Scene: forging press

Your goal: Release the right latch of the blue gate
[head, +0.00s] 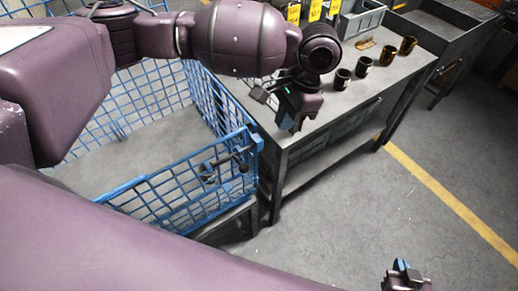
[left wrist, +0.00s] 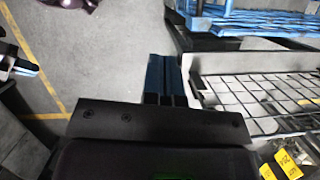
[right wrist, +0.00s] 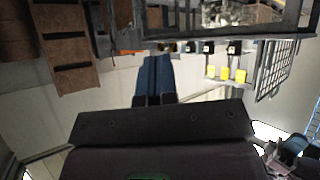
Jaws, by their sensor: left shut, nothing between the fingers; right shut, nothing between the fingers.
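The blue gate (head: 175,198) is the low wire-mesh front panel of a blue mesh cage in the head view. Dark latch hardware, with a rod and a black knob, sits at its upper right; I take this as the right latch (head: 243,165). Another dark fitting (head: 207,174) is just left of it. My left gripper (head: 291,122) is shut and empty, above the table edge, up and right of the latch and apart from it. Its closed blue fingers show in the left wrist view (left wrist: 165,82). My right gripper (head: 403,270) is shut and empty over the floor at lower right.
A grey metal table (head: 325,110) stands right of the cage, with several dark cups, a grey bin (head: 362,18) and yellow tags (head: 315,10) on it. A yellow line (head: 440,195) crosses the open floor at right. My left arm spans the cage top.

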